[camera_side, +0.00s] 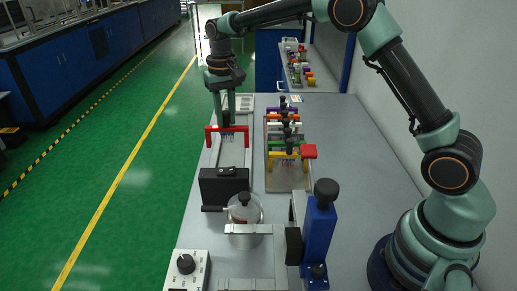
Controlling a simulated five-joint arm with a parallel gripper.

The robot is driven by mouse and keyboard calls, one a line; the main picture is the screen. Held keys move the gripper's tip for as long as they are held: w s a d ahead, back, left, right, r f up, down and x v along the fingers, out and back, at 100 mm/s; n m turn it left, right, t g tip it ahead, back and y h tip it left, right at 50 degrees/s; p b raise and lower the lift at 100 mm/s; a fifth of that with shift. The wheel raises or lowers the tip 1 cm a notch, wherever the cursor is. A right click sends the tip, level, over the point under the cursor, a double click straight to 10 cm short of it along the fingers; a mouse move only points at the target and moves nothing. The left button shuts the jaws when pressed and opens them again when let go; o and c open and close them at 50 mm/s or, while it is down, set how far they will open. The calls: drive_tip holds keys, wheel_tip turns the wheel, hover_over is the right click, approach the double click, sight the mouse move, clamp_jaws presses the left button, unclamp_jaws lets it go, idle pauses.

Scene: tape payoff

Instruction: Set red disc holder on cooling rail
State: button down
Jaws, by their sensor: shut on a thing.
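My gripper (228,112) points down over the left side of the bench. It is shut on the red disc holder (240,129), a red bar with ends turned down, held at the bar's middle. The holder is upright behind a black box (224,186); whether its ends touch anything below is too small to tell. To its right, a metal rack (288,183) carries a row of coloured holders, among them white, orange, green and yellow (284,156). Which fixture is the cooling rail I cannot tell for sure.
In front stand a lidded metal pot (244,211), a blue upright fixture with a black knob (320,232) and a white dial box (187,269). The bench right of the rack is clear.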

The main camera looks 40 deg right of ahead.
sight(227, 130)
drive_tip(key=shift+d+f, duration=0.1)
drive_tip(key=shift+f, duration=3.05)
drive_tip(key=shift+f, duration=0.4)
drive_tip(key=shift+c, duration=0.2)
unclamp_jaws()
drive_tip(key=shift+r, duration=3.5)
